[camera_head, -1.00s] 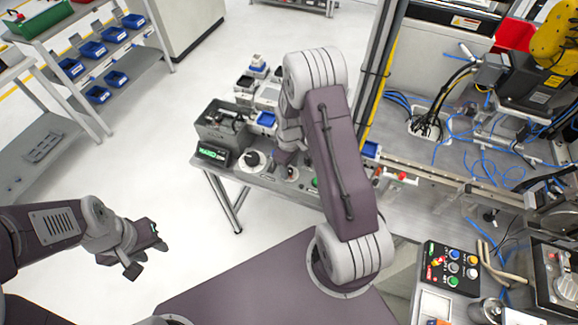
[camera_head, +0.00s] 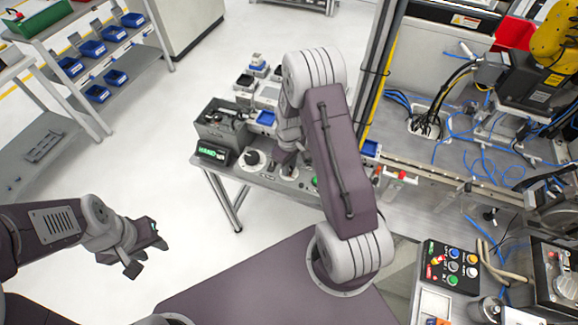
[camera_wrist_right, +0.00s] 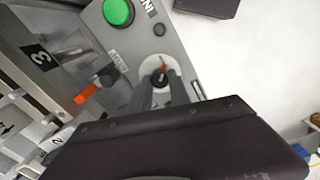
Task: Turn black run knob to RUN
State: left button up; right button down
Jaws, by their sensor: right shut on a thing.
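The black run knob (camera_wrist_right: 160,78) has a red pointer mark and sits on a white round plate on a grey panel, in the right wrist view. My right gripper (camera_wrist_right: 163,92) is shut on the knob, with its grey fingers on either side of it. In the head view my right gripper (camera_head: 287,163) reaches down to the panel on the bench, and its arm hides part of the panel. Lettering beside the knob is only partly legible. My left gripper (camera_head: 146,250) is open and empty over the floor at the left.
A round white dial (camera_head: 252,160) and a grey bin (camera_head: 222,122) stand left of my right gripper. A button box (camera_head: 452,267) is at the lower right.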

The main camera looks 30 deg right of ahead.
jog(key=m, duration=0.4)
jog(key=shift+s+f, duration=0.1)
jog(key=m, duration=0.9)
jog(key=shift+s+m+b, duration=0.1)
jog(key=shift+m+b, duration=0.2)
jog(key=shift+m, duration=1.7)
jog(key=c, duration=1.2)
grip_release()
jog(key=shift+d, duration=0.1)
